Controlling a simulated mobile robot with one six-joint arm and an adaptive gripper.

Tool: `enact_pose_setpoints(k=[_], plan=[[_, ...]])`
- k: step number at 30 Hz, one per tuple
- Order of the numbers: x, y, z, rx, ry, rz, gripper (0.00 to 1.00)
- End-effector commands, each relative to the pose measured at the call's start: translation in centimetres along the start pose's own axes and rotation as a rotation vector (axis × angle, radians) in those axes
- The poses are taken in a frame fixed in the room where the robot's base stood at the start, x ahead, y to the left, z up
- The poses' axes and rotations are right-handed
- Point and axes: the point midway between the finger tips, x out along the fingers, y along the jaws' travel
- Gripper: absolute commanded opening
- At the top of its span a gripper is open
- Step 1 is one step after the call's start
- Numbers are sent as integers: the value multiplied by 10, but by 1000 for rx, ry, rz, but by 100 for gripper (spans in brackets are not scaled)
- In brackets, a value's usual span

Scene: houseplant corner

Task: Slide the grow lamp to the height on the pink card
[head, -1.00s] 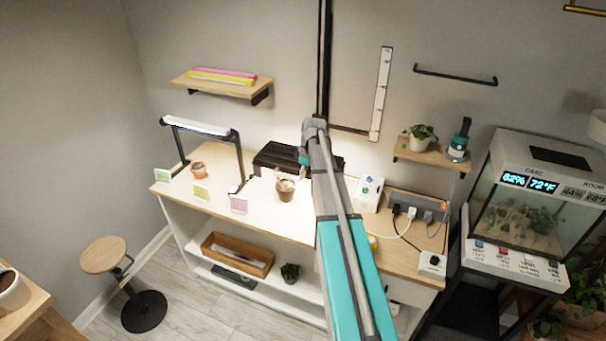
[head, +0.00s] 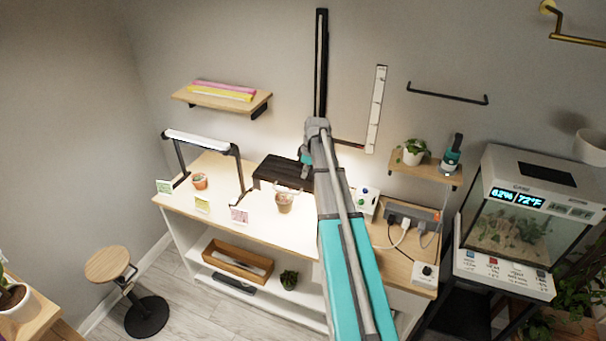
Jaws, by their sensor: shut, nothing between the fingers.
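The grow lamp (head: 276,172) is a wide black hood low on the black wall rail (head: 321,65), above a potted plant (head: 285,201). A thin dark pointer (head: 348,144) reaches right from behind my arm to the low end of the white marked scale (head: 377,110). The pink card (head: 239,215) stands at the bench's front edge; its marking is too small to read. My gripper (head: 306,168) is shut and empty by the hood's right part; I cannot tell whether it touches. My arm hides the rail's lower end and carriage.
A white bar lamp (head: 197,140) on a black stand is at the bench's left. Green (head: 164,187) and yellow (head: 202,204) cards stand along the front. A wall shelf (head: 427,168) with a plant and teal bottle is right of the scale. A power strip (head: 412,211) lies below it.

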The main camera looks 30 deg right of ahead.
Motion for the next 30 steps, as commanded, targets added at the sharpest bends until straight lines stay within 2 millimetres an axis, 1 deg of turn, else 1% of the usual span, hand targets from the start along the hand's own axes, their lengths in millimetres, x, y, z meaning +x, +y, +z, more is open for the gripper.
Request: enact_pose_setpoints(k=[1, 18, 24, 30], plan=[[-9, 0, -1, 0, 0, 0, 0], [-54, 0, -2, -2, 0, 0, 0], [-63, 0, -3, -3, 0, 0, 0], [-65, 0, -2, -3, 0, 0, 0]])
